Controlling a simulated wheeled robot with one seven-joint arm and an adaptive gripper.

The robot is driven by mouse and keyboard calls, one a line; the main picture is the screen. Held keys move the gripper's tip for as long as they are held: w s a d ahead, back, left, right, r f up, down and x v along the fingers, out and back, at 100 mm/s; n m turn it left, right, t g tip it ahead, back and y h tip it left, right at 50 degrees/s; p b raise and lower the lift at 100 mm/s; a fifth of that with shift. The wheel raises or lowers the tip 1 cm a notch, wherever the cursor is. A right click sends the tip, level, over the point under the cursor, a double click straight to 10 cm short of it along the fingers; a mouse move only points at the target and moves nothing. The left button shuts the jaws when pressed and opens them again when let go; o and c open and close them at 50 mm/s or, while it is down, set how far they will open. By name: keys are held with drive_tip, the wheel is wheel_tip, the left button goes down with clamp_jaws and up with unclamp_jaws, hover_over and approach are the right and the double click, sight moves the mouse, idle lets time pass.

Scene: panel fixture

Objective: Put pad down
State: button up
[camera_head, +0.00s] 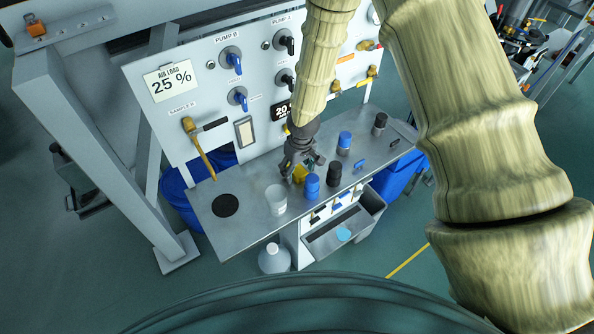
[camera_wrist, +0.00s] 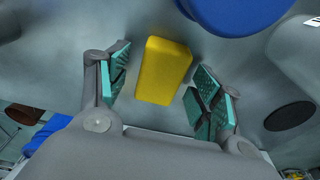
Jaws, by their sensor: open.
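The pad looks to be the yellow block (camera_wrist: 163,70) between my fingers in the wrist view. In the head view a small part of the yellow pad (camera_head: 299,174) shows below my gripper (camera_head: 302,161), at the steel shelf (camera_head: 250,196). My gripper (camera_wrist: 160,88) is open, with a teal-faced finger on each side of the pad and a visible gap on both sides. The pad seems to lie on the grey shelf surface, but its underside is hidden.
A pale cup (camera_head: 276,199) and dark disc (camera_head: 225,205) are to the left. A black-capped jar (camera_head: 334,173) stands right. The panel (camera_head: 200,100) rises behind.

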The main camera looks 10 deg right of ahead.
drive_tip(key=c, duration=1)
